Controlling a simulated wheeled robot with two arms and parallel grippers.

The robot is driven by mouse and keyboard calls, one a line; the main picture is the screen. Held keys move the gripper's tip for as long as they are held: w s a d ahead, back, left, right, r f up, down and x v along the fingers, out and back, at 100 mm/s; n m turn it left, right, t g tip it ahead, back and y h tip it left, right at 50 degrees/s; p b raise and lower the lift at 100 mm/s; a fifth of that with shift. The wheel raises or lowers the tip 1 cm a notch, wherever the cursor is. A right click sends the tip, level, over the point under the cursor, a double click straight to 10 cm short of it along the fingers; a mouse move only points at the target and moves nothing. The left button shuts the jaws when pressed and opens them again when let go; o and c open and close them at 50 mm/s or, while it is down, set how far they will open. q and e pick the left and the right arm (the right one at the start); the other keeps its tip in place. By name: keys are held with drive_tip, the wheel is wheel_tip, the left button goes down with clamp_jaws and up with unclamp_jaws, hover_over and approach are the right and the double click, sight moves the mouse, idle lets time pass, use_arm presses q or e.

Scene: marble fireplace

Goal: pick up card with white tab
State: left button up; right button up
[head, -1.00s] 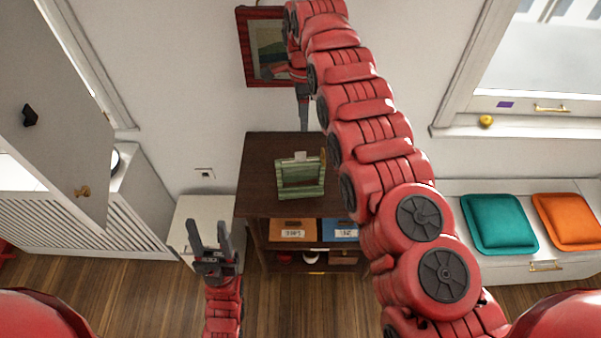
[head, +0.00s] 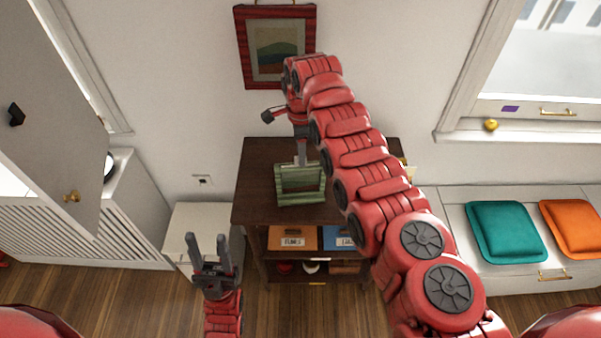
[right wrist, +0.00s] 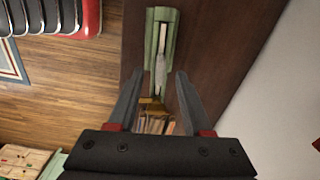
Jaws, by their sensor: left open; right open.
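A green holder (head: 300,184) stands on the dark wooden cabinet top (head: 255,180). My right gripper (head: 301,158) points down at its back edge, open, and covers the place of the white tab in the head view. In the right wrist view the green holder (right wrist: 152,48) lies ahead, with its lower end between my two open fingers (right wrist: 160,78). A pale strip shows inside the holder; I cannot tell whether it is the card with the white tab. My left gripper (head: 209,240) is open and empty, in front of a low white cabinet.
A framed picture (head: 276,62) hangs on the wall behind. Orange (head: 291,238) and blue (head: 338,236) labelled boxes sit on the shelf below the top. At right are teal (head: 506,231) and orange (head: 572,227) cushions on a bench. A cabinet door (head: 45,125) stands open at left.

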wheel_tip(320, 180, down, 2)
drive_tip(key=shift+s+f, duration=0.1)
drive_tip(key=shift+f, duration=0.25)
clamp_jaws()
idle(1.2)
